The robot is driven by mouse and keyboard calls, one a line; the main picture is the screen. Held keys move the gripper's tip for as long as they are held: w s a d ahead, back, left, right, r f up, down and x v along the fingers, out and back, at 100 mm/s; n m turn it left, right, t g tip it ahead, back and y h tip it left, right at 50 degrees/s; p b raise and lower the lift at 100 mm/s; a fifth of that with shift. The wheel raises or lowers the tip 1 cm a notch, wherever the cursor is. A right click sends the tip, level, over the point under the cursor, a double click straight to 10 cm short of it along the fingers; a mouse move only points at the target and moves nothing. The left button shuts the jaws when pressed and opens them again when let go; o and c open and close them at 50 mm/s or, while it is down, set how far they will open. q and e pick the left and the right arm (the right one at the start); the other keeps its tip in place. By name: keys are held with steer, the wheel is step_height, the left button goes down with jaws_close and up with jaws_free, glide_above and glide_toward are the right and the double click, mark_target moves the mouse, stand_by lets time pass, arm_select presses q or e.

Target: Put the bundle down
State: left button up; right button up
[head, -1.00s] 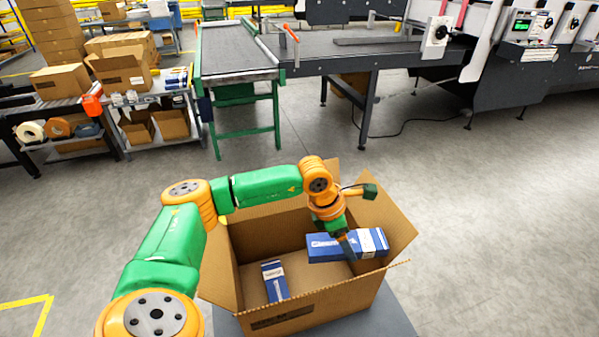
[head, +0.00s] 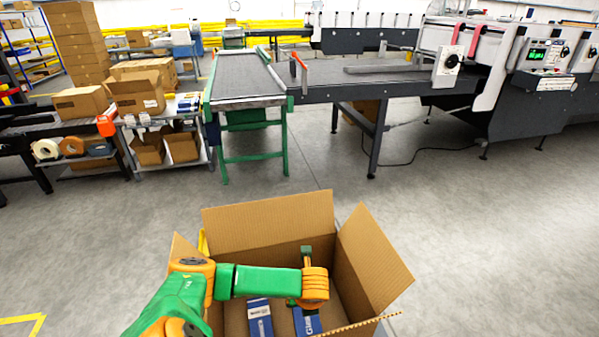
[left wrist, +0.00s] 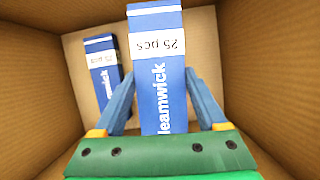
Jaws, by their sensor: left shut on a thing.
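The bundle (left wrist: 157,80) is a blue pack with a white "25 pcs" band. It lies between the fingers of my left gripper (left wrist: 165,105), which is shut on it inside the open carton. In the head view the bundle (head: 307,321) shows partly under my left wrist, beside a second blue pack (head: 260,318). That second pack (left wrist: 104,70) rests on the carton floor to the left in the left wrist view. The carton (head: 268,220) stands with its flaps up. The bundle's underside is hidden, so I cannot tell whether it touches the floor. My right gripper is not in view.
The carton's flaps, one at the right (head: 372,260), rise around my left arm. A green-framed conveyor table (head: 245,80) and a folder gluer (head: 520,80) stand farther back. A shelf cart with cartons (head: 165,140) is at the back left. The grey floor between is clear.

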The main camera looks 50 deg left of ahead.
mark_target(305, 318)
arm_select(q)
steer(key=shift+n, duration=0.5)
steer(key=f, duration=0.3)
steer(key=f+b, duration=0.1)
steer(key=f, duration=0.6)
steer(key=shift+s+a, duration=0.2)
steer(key=shift+s, duration=0.05)
steer(key=shift+w, duration=0.1)
steer(key=o, duration=1.4)
steer(key=shift+o, duration=0.2)
steer(key=shift+r, duration=0.15)
steer(key=p+v, duration=0.1)
steer(key=v, duration=0.6)
steer(key=shift+d+r, duration=0.15)
steer(key=shift+r, duration=0.05)
